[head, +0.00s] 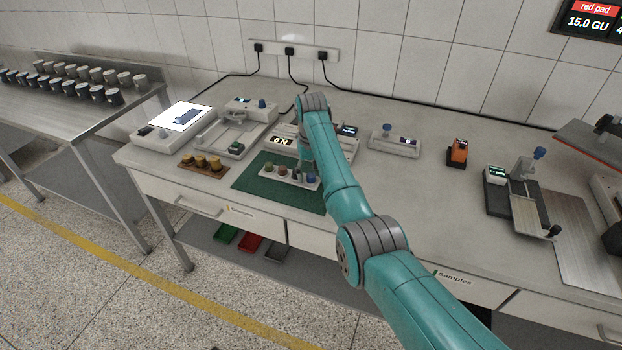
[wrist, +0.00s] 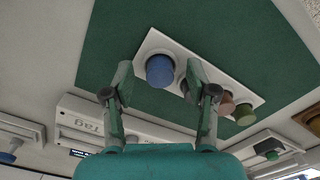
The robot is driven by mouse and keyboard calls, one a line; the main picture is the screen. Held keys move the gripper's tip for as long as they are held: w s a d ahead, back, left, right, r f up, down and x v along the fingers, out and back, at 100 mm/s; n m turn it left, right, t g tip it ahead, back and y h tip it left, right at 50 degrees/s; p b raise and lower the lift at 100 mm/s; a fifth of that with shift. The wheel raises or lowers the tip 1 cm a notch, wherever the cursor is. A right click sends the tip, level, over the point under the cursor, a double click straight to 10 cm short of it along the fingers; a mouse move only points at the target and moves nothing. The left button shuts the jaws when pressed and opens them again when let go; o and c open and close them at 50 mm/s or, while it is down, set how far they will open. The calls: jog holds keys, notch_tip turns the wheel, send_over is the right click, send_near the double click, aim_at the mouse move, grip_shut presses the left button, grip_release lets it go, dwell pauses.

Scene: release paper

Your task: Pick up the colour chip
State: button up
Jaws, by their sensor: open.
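Several small coloured round pieces stand in a row on a white strip (head: 263,175), which lies on a green mat (head: 250,184). I cannot tell for sure which of them is the colour chip. The blue piece (head: 311,179) is at the right end in the head view. In the wrist view the blue piece (wrist: 160,71) shows between the tips of my gripper (wrist: 160,76), which is open with a finger to each side and gaps between. Reddish (wrist: 226,104) and green (wrist: 244,114) pieces sit farther along the strip. The arm hides much of my gripper in the head view.
Bench instruments with displays stand behind the mat. A wooden block (head: 203,161) with brass-coloured pieces is to its left. An orange device (head: 457,152) stands to the right. The bench between the small grey instrument (head: 394,143) and the orange device is clear.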

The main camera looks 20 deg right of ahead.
jog(key=c, duration=0.9)
jog(key=shift+c, duration=0.2)
